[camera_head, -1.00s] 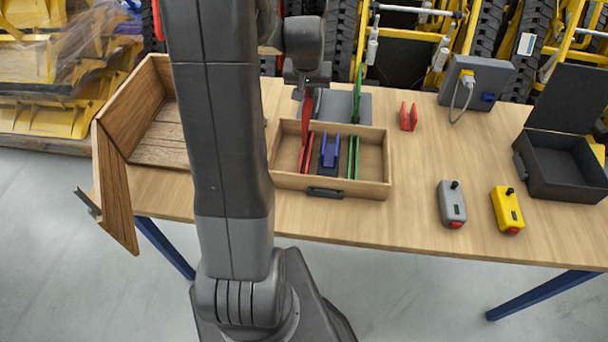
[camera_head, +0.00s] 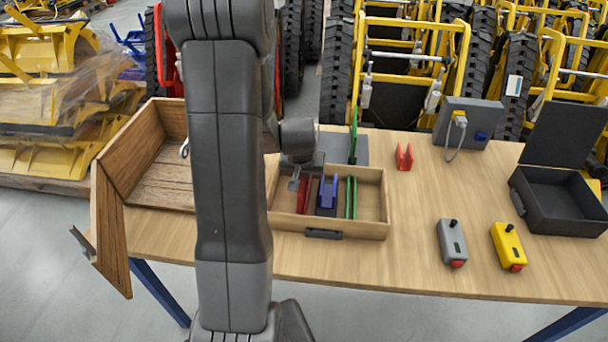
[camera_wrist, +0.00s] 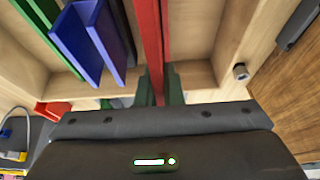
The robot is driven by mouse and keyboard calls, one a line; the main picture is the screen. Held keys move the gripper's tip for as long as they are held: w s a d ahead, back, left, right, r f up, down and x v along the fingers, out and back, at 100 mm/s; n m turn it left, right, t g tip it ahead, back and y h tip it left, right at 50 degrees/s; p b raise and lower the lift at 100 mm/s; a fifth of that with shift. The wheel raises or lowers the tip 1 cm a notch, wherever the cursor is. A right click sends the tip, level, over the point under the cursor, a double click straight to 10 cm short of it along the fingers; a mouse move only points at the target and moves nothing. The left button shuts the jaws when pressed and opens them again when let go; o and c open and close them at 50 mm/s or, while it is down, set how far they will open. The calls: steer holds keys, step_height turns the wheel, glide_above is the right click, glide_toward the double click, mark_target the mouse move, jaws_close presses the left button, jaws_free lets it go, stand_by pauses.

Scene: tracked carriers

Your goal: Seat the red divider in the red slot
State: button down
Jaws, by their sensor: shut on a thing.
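The wooden drawer tray (camera_head: 360,226) holds a red slot (camera_head: 304,195) at left, a blue slot (camera_head: 328,195) in the middle and a green slot (camera_head: 351,198) at right. My gripper (camera_wrist: 157,88) is shut on the red divider (camera_wrist: 150,35), whose strip runs up between the dark green fingertips in the wrist view. In the head view my gripper (camera_head: 294,184) is low at the red slot, with its wrist above the tray's left part. The divider lies along the slot's red walls. Its lower edge is hidden, so I cannot tell how deep it sits.
A green divider (camera_head: 354,133) stands on a grey plate behind the tray. A red forked bracket (camera_head: 404,157) stands behind right. An open wooden box (camera_head: 160,165) is at left. A grey controller (camera_head: 452,242), yellow controller (camera_head: 508,246) and black case (camera_head: 560,200) are at right.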

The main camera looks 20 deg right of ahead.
steer(key=shift+f, duration=0.2)
steer(key=shift+f, duration=0.15)
steer(key=c, duration=1.6)
jaws_free()
steer(key=shift+o, duration=0.2)
steer(key=v, duration=1.2)
steer(key=shift+a, duration=0.1)
